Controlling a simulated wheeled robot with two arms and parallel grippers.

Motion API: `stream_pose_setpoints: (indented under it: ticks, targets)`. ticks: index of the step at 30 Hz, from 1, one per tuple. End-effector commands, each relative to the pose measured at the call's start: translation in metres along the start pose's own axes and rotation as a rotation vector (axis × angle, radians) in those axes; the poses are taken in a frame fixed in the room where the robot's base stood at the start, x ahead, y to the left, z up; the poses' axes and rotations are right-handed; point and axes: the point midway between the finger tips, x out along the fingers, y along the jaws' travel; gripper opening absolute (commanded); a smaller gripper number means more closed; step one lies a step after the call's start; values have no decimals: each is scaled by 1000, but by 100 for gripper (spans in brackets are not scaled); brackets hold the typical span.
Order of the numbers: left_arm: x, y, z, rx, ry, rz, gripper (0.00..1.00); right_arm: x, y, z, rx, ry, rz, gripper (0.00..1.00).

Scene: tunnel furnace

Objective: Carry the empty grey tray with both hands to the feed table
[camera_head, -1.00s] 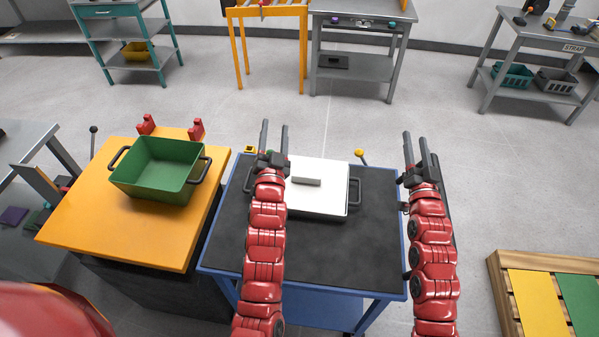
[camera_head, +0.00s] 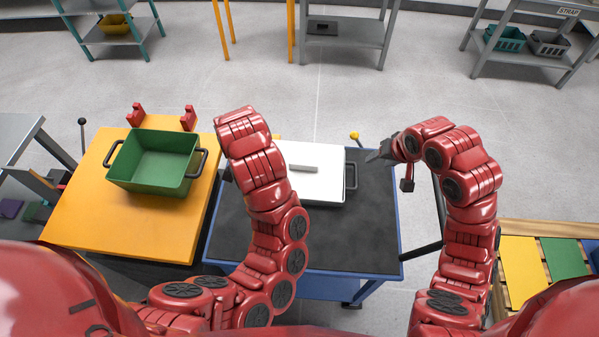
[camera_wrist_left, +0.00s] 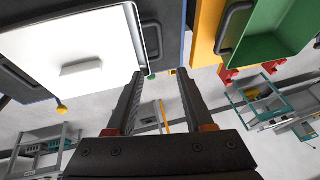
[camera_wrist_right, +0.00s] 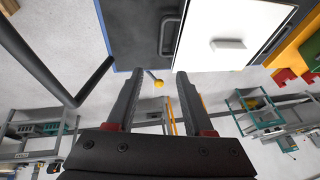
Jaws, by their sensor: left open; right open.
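A white, shallow tray-like piece (camera_head: 315,190) with dark side handles and a pale grey bar on top lies on a dark-topped blue table (camera_head: 335,240). No plainly grey empty tray shows; I cannot tell whether this is it. It also shows in the left wrist view (camera_wrist_left: 60,55) and right wrist view (camera_wrist_right: 215,20). My right gripper (camera_head: 376,155) is open and empty, right of its right handle (camera_head: 351,176), apart from it. My left gripper (camera_wrist_left: 157,45) is open and empty; in the head view my own forearm hides it and the piece's left end. Which table is the feed table is unclear.
A green bin (camera_head: 150,186) with dark handles stands on an orange table (camera_head: 130,225) at left, with two red brackets (camera_head: 188,119) at its back edge. A slatted wooden pallet (camera_head: 510,295) with coloured panels lies at right.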

Motion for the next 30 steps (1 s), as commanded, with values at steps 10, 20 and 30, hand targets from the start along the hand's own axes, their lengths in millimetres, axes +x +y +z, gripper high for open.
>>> stream_pose_setpoints:
  ticks: [10,20,30]
  targets:
    - [22,-2,0,3,0,-7,52,22,-2,0,3,-1,-6,52]
    - [54,-2,-2,1,6,-9,52,55,-1,1,1,-4,-2,52]
    - [116,-1,0,0,-2,-3,52,116,-2,0,0,-1,-3,52]
